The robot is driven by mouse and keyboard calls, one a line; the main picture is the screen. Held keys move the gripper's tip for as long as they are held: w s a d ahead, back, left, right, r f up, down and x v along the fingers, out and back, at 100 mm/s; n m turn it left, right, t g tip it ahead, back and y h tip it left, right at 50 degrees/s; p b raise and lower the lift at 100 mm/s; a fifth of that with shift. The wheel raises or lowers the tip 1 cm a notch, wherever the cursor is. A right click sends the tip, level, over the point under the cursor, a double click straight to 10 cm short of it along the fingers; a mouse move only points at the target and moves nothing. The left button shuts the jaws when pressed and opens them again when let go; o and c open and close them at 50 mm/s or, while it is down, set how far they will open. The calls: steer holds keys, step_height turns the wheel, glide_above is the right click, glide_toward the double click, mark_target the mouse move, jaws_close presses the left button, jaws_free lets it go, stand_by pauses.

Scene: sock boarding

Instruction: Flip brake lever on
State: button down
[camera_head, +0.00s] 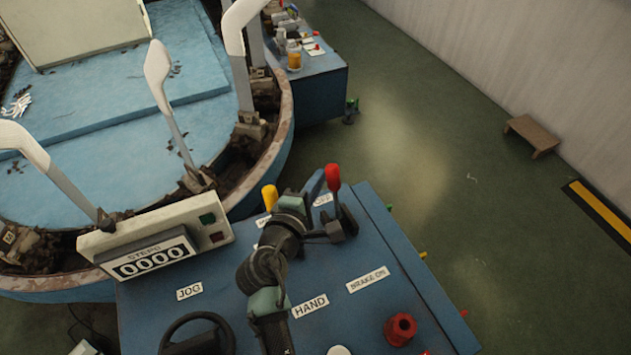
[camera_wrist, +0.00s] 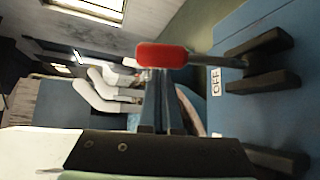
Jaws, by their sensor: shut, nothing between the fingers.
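The brake lever has a red grip (camera_head: 333,177) and a dark shaft rising from a black bracket (camera_head: 346,222) on the blue control panel (camera_head: 395,262). It stands close to the OFF label (camera_head: 323,200); the BRAKE ON label (camera_head: 367,279) lies nearer the panel's front. My gripper (camera_head: 316,183) is shut and empty, just left of the red grip. In the wrist view, the closed fingers (camera_wrist: 160,88) end right at the red grip (camera_wrist: 163,55), overlapping it in the picture. I cannot tell if they touch. The OFF label (camera_wrist: 216,80) also shows there.
A yellow-handled lever (camera_head: 270,197) stands left of my gripper. A counter box (camera_head: 150,250) reading 0000, a black handwheel (camera_head: 197,335) and a red knob (camera_head: 400,329) are on the panel. The machine with white sock forms (camera_head: 158,75) is behind. Open floor lies right.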

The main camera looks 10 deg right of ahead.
steer(key=shift+s+b, duration=0.1)
steer(key=shift+b, duration=0.25)
steer(key=shift+s+r+m+b, duration=0.1)
steer(key=shift+s+m+b, duration=0.2)
steer(key=shift+b, duration=0.35)
